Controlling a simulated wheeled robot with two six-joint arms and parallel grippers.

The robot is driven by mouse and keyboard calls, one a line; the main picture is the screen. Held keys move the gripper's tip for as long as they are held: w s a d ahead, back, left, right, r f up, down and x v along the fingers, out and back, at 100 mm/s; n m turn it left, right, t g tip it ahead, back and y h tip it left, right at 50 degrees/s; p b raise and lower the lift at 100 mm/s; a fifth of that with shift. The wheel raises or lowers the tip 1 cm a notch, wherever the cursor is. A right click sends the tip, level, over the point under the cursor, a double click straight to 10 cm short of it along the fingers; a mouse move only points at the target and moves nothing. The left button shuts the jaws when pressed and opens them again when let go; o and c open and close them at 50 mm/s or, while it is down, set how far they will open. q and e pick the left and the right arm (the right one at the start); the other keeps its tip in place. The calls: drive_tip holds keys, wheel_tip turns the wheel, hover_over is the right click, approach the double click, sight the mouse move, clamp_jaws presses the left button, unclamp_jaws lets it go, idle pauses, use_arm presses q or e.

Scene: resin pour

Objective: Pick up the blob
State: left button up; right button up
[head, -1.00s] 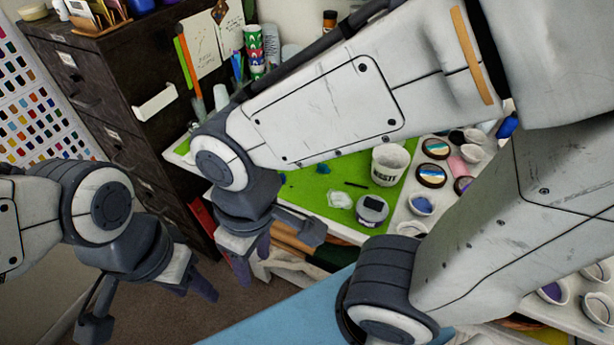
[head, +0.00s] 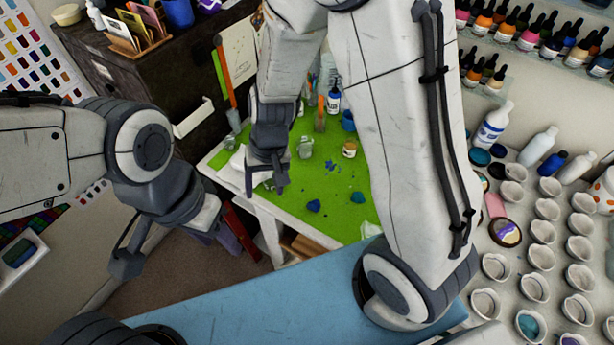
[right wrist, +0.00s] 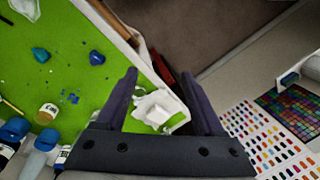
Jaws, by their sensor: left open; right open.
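Two blue blobs lie on the green mat (head: 338,226): one is the nearer blob (head: 313,206), the other the blob (head: 357,198) to its right. In the right wrist view, a blue blob (right wrist: 40,55) and a smaller blue blob (right wrist: 97,58) lie left of my gripper. My right gripper (head: 266,188) is open and empty above the left edge of the mat, left of both blobs. In the right wrist view my right gripper (right wrist: 168,75) has a white crumpled thing (right wrist: 150,106) beyond its fingers. My left gripper (head: 178,258) is open and empty, off the table's left side.
Small blue specks, a jar (head: 349,149) and a clear cup (head: 305,147) are on the mat. Bottles stand behind. Several white cups (head: 496,266) stand on the right bench. A dark cabinet (head: 110,75) is at the back left. The mat's front middle is clear.

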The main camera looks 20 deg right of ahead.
drive_tip(key=w+d+f+m+p, duration=0.3)
drive_tip(key=w+d+m+p, duration=0.1)
drive_tip(key=d, duration=0.2)
use_arm(q)
wheel_tip(320, 180, up, 8)
drive_tip(key=p, duration=0.2)
use_arm(e)
drive_tip(key=m+h+b, duration=0.2)
drive_tip(key=m+b, duration=0.1)
drive_tip(key=b, duration=0.2)
hover_over(313, 204)
drive_tip(key=f, duration=1.1)
drive_tip(key=shift+w+d, duration=0.2)
drive_tip(key=shift+w, duration=0.05)
drive_tip(key=f+b, duration=0.5)
drive_tip(key=shift+s+a+f+b, duration=0.15)
drive_tip(key=shift+s+f+b, duration=0.05)
drive_tip(key=shift+b, duration=0.1)
use_arm(q)
wheel_tip(313, 204, down, 10)
drive_tip(key=shift+f, duration=0.15)
drive_tip(key=shift+s, duration=0.15)
use_arm(e)
drive_tip(key=shift+r, duration=0.1)
clamp_jaws()
